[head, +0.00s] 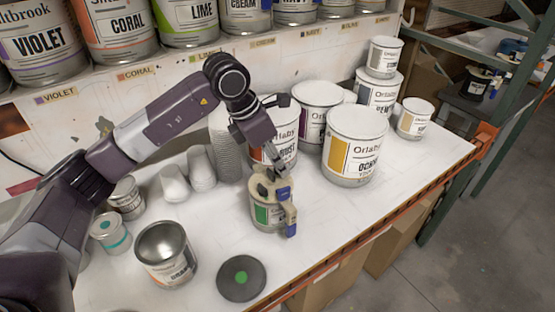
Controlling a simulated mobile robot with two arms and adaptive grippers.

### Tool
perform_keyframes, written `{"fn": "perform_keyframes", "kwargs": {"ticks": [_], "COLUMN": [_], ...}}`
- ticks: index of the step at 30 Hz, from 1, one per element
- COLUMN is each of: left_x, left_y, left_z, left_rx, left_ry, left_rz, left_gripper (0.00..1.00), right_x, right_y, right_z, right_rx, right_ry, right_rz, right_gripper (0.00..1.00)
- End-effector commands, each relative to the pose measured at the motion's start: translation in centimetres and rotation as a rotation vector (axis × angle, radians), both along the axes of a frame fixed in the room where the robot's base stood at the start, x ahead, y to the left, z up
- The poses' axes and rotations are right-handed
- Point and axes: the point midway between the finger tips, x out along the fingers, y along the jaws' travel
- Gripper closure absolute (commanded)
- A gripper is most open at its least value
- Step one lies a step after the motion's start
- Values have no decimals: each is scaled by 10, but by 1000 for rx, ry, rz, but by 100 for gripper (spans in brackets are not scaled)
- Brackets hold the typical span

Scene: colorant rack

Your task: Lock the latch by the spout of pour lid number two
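A can with a green label (260,213) stands upright on the white shelf near its middle. A beige pour lid (257,189) with dark parts covers its top. A blue piece (284,193) sits on the lid's right side, and a tan handle with a blue lower end (291,229) hangs at the can's right front. I cannot read a number on the lid or tell which piece is the spout latch. My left gripper (274,164) points down just above the back of the lid. Its fingers are small and overlap the cans behind, so contact and opening are unclear. My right gripper is out of view.
Large Orlaby cans, including an ochre one (354,146), stand behind and right. An open metal can (166,250), small tins (109,232) and stacked cups (200,168) stand left. A dark disc with a green dot (241,278) lies in front. The orange shelf edge (385,224) is right.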

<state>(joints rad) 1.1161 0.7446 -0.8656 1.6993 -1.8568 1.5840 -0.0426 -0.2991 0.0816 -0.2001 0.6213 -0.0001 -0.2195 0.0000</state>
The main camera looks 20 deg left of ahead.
Motion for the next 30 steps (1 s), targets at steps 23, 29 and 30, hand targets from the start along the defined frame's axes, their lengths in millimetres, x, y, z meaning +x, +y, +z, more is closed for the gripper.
{"fn": "perform_keyframes", "kwargs": {"ticks": [23,29,30], "left_x": [0,0,0], "left_y": [0,0,0], "left_z": [0,0,0], "left_rx": [-1,-1,-1], "left_ry": [-1,0,0], "left_rz": [-13,-38,-43], "left_gripper": [100,100,100], "right_x": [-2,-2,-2], "right_y": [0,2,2], "right_z": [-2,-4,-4], "right_rx": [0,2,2], "right_ry": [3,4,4], "right_rz": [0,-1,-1], "right_gripper": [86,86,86]}}
